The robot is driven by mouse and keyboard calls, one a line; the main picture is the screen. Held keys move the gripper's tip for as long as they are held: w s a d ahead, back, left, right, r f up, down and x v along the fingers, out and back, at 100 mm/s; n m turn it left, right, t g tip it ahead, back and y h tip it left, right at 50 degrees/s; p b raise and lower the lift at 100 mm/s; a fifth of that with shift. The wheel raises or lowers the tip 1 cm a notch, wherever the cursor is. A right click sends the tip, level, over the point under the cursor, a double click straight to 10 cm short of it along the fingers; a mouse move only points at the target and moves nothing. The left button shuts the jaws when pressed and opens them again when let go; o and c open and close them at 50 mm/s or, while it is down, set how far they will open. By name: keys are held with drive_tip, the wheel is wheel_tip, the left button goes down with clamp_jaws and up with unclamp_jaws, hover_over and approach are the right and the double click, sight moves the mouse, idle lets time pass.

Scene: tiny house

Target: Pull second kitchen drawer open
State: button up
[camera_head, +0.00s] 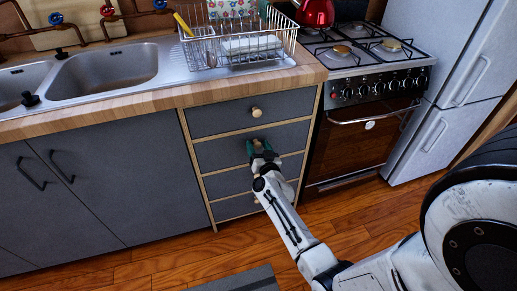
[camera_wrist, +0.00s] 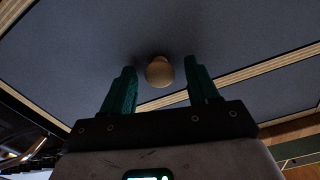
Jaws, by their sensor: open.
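A stack of grey drawers with light wood frames stands between the sink cabinet and the stove. The top drawer (camera_head: 225,117) has a round wooden knob (camera_head: 256,112) and looks shut. The second drawer (camera_head: 222,152) below it also looks shut. My gripper (camera_head: 261,147) is at the front of the second drawer and hides part of it. In the wrist view my gripper's green fingers (camera_wrist: 158,85) are apart, one on each side of a round wooden knob (camera_wrist: 160,71). Gaps show between the knob and both fingers. The lower drawers are partly hidden behind my arm.
A stove (camera_head: 367,105) with an oven stands right of the drawers, then a white fridge (camera_head: 450,75). Grey cabinet doors (camera_head: 95,190) are at left. The wooden counter (camera_head: 160,105) overhangs above. The wood floor (camera_head: 180,262) in front is clear apart from a grey mat (camera_head: 240,281).

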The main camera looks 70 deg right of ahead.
clamp_jaws()
idle(0.5)
